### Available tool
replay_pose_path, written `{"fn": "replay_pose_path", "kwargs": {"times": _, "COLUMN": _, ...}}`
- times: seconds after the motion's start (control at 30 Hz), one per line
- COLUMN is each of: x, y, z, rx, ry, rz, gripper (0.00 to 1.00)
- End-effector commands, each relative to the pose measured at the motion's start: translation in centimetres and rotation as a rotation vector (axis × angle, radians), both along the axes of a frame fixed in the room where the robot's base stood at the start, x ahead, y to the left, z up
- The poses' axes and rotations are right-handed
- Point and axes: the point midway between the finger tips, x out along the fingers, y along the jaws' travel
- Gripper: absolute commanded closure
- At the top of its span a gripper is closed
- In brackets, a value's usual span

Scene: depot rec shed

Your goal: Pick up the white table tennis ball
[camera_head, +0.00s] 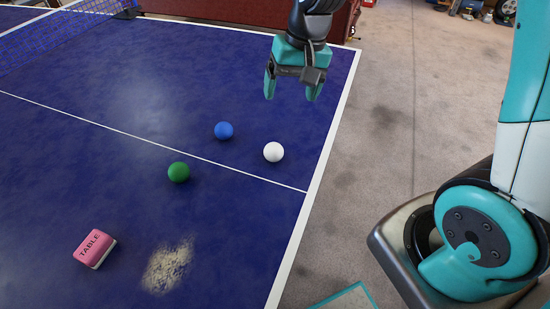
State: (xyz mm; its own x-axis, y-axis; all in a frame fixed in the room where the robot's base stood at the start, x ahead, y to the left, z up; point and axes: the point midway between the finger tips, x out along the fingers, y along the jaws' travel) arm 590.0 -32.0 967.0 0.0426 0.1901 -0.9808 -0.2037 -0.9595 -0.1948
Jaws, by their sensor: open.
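The white table tennis ball (273,152) rests on the blue table (90,165), close to the white centre line and not far from the table's right edge. My gripper (291,94) hangs above the table near its far right corner, with its teal fingers pointing down. It is open, with nothing between the fingers. In the picture it is above and slightly right of the white ball, apart from it.
A blue ball (224,130) and a green ball (178,172) lie left of the white ball. A pink block marked TABLE (95,248) and a pale crumbly patch (168,267) are nearer. A net (50,40) crosses the far left. Bare floor lies to the right.

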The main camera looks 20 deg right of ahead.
Motion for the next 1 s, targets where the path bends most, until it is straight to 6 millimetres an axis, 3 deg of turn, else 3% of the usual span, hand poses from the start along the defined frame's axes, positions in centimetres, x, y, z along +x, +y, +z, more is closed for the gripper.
{"fn": "replay_pose_path", "kwargs": {"times": 0.5, "x": 0.6, "y": 1.7, "z": -10.5, "rx": -0.003, "ry": 0.008, "rz": -0.013, "gripper": 0.19}}
{"fn": "replay_pose_path", "kwargs": {"times": 0.77, "x": 0.7, "y": 2.1, "z": -12.4, "rx": -0.003, "ry": 0.005, "rz": -0.013, "gripper": 0.19}}
{"fn": "replay_pose_path", "kwargs": {"times": 1.0, "x": 0.7, "y": 2.9, "z": -16.0, "rx": -0.003, "ry": 0.006, "rz": -0.013, "gripper": 0.19}}
